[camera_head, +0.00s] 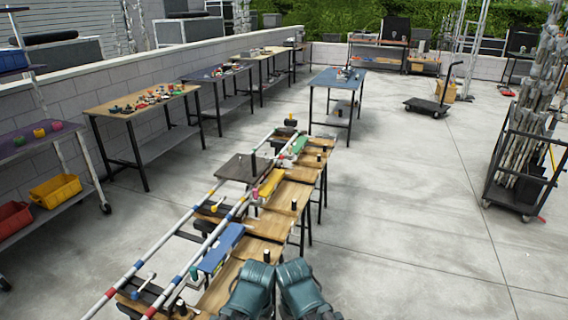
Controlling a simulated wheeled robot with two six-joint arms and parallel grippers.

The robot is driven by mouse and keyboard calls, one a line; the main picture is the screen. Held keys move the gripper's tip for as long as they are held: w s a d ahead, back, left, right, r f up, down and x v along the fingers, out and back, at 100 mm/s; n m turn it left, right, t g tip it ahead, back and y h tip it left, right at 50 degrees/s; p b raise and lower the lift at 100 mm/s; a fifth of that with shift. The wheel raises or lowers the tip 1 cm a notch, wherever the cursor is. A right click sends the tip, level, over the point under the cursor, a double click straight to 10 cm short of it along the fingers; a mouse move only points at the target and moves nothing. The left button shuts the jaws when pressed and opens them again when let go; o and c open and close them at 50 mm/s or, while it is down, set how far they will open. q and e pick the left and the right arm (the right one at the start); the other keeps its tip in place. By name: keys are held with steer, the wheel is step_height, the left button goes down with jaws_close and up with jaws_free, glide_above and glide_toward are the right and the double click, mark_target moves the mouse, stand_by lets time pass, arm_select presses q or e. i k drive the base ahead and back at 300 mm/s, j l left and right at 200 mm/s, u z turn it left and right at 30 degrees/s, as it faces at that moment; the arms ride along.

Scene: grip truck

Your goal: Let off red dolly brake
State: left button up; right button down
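A dark flat platform (243,168) sits across the striped rails in the middle of the view; it may be a dolly deck, but I see no clear red brake on it. A low black platform cart (428,106) with an upright handle stands on the floor at the back right. A tall cart (522,172) full of grey poles stands at the right edge, with a small red piece (542,219) on the floor beside its wheels. Which one carries the red brake I cannot tell. Two teal parts of my arms show at the bottom centre; no gripper fingers show.
Striped rails (150,249) run along wooden benches (262,222) in front of me. Worktables with small parts line the left wall, and a shelf with yellow (55,190) and red bins (13,217) stands left. A blue-topped table (338,78) stands beyond. The floor right of centre is open.

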mark_target(282, 157)
steer(key=i+l+u, duration=0.15)
steer(key=i+l, duration=0.15)
steer(key=i+l+u, duration=0.1)
steer(key=i+l, duration=0.15)
steer(key=i+l+u, duration=0.15)
steer(key=l, duration=0.3)
steer(key=i+l+u, duration=0.1)
steer(key=i+l, duration=0.25)
steer(key=i+l+u, duration=0.15)
steer(key=l, duration=0.25)
steer(key=i+l+u, duration=0.15)
steer(key=l, duration=0.3)
steer(key=i+l+u, duration=0.1)
steer(key=i+l, duration=0.15)
steer(key=l, duration=0.2)
steer(key=i+l+u, duration=0.15)
steer(key=l, duration=0.3)
